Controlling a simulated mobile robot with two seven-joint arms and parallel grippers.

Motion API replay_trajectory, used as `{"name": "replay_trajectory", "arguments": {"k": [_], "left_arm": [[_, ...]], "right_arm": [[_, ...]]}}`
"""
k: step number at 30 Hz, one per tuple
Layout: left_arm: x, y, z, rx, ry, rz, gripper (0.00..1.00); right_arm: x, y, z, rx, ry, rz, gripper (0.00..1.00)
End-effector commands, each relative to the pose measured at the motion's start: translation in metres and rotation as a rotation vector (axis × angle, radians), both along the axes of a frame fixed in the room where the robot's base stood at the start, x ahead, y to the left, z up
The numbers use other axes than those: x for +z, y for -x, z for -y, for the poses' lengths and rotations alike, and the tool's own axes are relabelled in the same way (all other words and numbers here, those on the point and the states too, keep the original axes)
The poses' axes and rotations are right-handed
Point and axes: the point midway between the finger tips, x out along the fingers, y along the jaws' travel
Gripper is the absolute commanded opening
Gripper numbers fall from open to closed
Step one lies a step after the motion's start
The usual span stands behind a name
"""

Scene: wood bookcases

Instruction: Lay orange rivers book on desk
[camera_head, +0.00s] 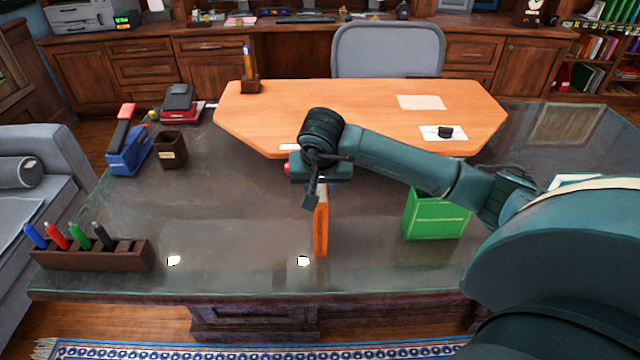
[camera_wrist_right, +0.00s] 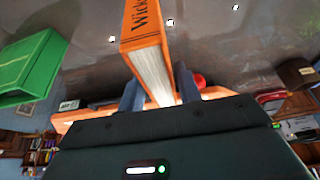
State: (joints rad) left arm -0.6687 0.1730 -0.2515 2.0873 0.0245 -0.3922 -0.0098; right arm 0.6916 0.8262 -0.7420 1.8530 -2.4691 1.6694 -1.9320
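The orange book (camera_head: 321,222) is upright above or on the dark glass-topped desk (camera_head: 230,210), with its narrow edge toward the head camera. My right gripper (camera_head: 315,188) is shut on the upper part of the book. In the right wrist view the orange book (camera_wrist_right: 141,35) sits between the two fingers (camera_wrist_right: 158,97), its cover lettering partly readable as "Wick" and its white pages showing. I cannot tell whether its lower edge touches the desk. My left gripper is not in view.
A green box-like object (camera_head: 436,215) stands right of the book. An orange wooden surface (camera_head: 360,110) lies behind. The desk's left-middle is clear.

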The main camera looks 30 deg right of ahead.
Motion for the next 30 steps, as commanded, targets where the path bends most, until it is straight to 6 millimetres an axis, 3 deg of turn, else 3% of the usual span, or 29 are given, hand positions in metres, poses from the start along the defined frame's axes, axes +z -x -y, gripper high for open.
{"name": "replay_trajectory", "arguments": {"k": [4,15,30], "left_arm": [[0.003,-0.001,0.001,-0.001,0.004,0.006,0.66],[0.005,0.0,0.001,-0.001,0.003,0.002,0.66],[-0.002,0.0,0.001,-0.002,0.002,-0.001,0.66]], "right_arm": [[0.0,0.0,0.0,0.0,0.0,0.0,0.47],[0.008,0.001,-0.001,-0.001,0.0,0.002,0.47],[0.097,0.033,-0.021,0.0,-0.001,0.004,0.47]]}}
